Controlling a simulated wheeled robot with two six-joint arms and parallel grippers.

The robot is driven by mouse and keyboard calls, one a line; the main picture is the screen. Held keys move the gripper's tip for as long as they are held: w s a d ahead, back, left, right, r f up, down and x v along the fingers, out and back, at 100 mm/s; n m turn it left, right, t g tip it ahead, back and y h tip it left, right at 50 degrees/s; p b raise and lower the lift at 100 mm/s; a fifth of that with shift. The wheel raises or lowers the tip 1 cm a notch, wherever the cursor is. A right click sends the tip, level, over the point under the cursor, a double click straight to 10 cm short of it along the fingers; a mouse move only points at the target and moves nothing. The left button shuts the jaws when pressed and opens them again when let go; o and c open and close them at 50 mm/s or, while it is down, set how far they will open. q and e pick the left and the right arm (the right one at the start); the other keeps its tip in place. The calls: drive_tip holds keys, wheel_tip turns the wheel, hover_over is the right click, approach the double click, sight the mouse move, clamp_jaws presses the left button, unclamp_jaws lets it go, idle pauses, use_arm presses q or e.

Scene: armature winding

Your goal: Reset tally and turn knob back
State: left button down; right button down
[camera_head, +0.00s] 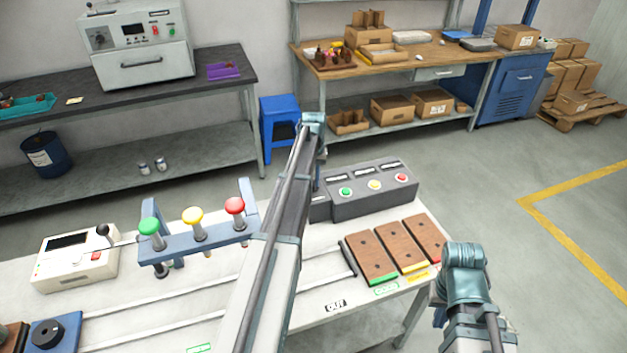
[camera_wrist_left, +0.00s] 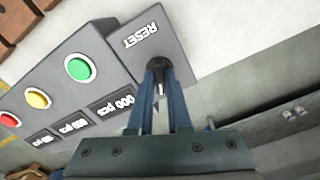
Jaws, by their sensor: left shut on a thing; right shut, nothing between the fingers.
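The dark grey tally box (camera_head: 372,197) stands at the back of the white bench, with green, yellow and red buttons on top. In the left wrist view the box (camera_wrist_left: 110,62) shows small counter windows, the one beside the green button reading 000 pcs. The RESET knob (camera_wrist_left: 156,66), dark and round, sits on its lower end section. My left gripper (camera_wrist_left: 160,98) is shut on the knob, its two fingers on either side. In the head view this gripper (camera_head: 317,182) points down at the box's left end. My right gripper (camera_head: 439,316) is low at the right, mostly hidden, shut and empty.
A blue-grey stand (camera_head: 205,235) with green, yellow and red knobs stands left of my left arm. A white meter (camera_head: 75,262) is further left. Wooden blocks (camera_head: 372,258) lie in front of the tally box. A black-knobbed blue block (camera_head: 50,335) is at the lower left.

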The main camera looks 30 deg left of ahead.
sight(314, 181)
use_arm(q)
drive_tip(key=shift+n, duration=2.3)
drive_tip(key=c, duration=0.9)
unclamp_jaws()
drive_tip(key=shift+o, duration=0.2)
drive_tip(key=shift+r, duration=0.15)
wheel_tip(314, 181, up, 14)
drive_tip(key=p, duration=1.4)
drive_tip(key=shift+f, duration=0.25)
